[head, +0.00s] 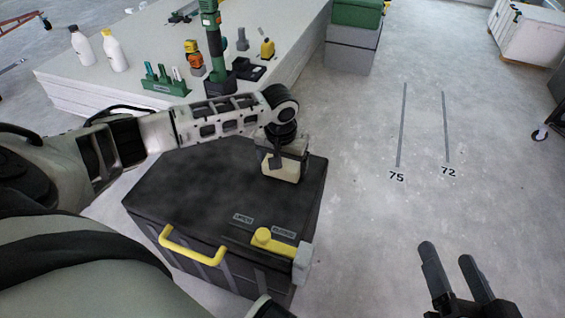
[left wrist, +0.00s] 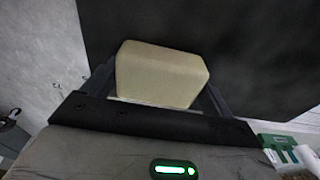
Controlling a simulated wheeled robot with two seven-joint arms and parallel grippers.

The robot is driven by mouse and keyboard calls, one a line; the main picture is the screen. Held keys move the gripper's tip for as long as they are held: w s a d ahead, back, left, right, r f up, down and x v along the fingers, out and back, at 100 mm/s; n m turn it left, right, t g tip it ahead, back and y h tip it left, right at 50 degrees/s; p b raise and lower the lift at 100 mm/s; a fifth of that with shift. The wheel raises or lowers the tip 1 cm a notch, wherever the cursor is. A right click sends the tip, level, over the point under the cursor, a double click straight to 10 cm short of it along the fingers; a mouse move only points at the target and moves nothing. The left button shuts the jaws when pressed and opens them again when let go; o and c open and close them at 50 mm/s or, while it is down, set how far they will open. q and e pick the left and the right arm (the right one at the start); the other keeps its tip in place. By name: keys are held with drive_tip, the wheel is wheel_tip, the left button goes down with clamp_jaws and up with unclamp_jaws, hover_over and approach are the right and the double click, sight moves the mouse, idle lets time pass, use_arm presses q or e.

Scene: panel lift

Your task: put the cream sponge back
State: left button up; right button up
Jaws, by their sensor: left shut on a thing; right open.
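The cream sponge (head: 282,168) is a pale block between the fingers of my left gripper (head: 270,161), over the far right part of the dark box top (head: 190,190). In the left wrist view the sponge (left wrist: 162,74) sits between the two dark fingers, with the black surface beyond it. I cannot tell whether the sponge touches the box top. My right gripper (head: 458,280) is open and empty at the lower right, above the bare floor.
The dark box has a yellow handle (head: 192,248), a yellow lever (head: 272,243) and small labels (head: 262,226) on its front part. Behind it stands a stack of white panels (head: 120,75) with bottles and tools on it. Floor to the right is clear, with lines marked 75 and 72.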

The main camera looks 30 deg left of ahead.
drive_tip(key=shift+r, duration=0.1)
use_arm(q)
drive_tip(key=o, duration=0.7)
drive_tip(key=shift+f, duration=0.15)
drive_tip(key=shift+s+r+p, duration=0.15)
drive_tip(key=shift+r+p, duration=0.65)
drive_tip(key=shift+r, duration=0.8)
wheel_tip(320, 180, up, 9)
drive_tip(key=s+p, duration=0.1)
drive_tip(key=p, duration=0.2)
drive_tip(key=shift+d+p, duration=0.2)
drive_tip(key=shift+p, duration=0.15)
use_arm(e)
drive_tip(key=shift+s+d+f+n+g+h, duration=0.25)
drive_tip(key=shift+d+f+n+g+h, duration=0.5)
drive_tip(key=shift+f+h, duration=0.3)
